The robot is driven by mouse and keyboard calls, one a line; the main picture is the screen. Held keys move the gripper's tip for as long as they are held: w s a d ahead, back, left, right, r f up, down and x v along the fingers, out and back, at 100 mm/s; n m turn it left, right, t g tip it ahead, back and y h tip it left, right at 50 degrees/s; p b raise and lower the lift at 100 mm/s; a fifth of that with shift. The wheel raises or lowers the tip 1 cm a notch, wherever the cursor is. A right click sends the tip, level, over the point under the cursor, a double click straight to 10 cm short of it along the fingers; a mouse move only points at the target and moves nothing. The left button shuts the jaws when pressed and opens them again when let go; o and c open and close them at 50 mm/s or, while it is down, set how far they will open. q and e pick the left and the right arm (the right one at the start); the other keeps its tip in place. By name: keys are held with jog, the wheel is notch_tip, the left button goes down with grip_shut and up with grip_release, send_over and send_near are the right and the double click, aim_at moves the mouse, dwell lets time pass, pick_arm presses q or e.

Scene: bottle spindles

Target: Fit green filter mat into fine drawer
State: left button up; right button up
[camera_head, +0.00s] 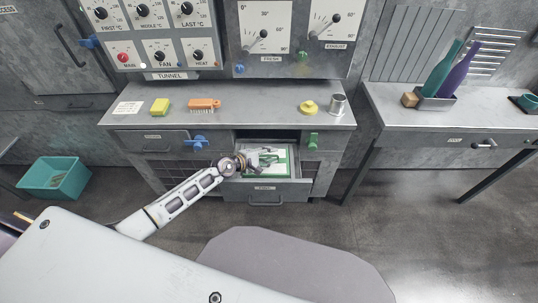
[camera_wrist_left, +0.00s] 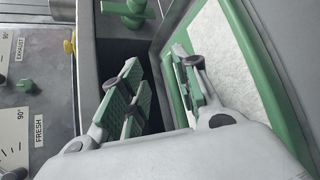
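The green filter mat, a white sheet in a green frame, lies inside the open drawer (camera_head: 265,197) below the middle bench in the head view. The mat's frame (camera_head: 289,163) shows along its right and lower edges. In the left wrist view the mat (camera_wrist_left: 230,65) fills the upper right. My left gripper (camera_head: 268,158) is over the mat's left part and hides some of it. In the left wrist view its fingers (camera_wrist_left: 157,80) stand apart with dark drawer space between them. I cannot tell whether one finger touches the mat. My right gripper is not in view.
The bench (camera_head: 240,112) above carries a yellow sponge (camera_head: 160,106), an orange brush (camera_head: 204,103), a yellow knob-like piece (camera_head: 308,107) and a metal cup (camera_head: 338,104). A blue handle (camera_head: 199,141) and a green handle (camera_head: 313,141) flank the drawer opening. A teal crate (camera_head: 54,178) stands at left.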

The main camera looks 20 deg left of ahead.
aim_at(261, 156)
pick_arm(q)
jog(key=shift+s+a+r+p, duration=0.45)
jog(key=shift+s+r, duration=0.05)
jog(key=shift+r, duration=0.05)
jog(key=v, duration=0.2)
jog(key=shift+s+a+r, duration=0.15)
jog(key=shift+s+r, duration=0.05)
jog(key=shift+v, duration=3.95)
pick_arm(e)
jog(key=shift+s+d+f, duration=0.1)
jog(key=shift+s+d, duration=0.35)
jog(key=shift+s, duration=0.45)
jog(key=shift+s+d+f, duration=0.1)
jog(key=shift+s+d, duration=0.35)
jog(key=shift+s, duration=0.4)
pick_arm(q)
jog(key=shift+r, duration=0.1)
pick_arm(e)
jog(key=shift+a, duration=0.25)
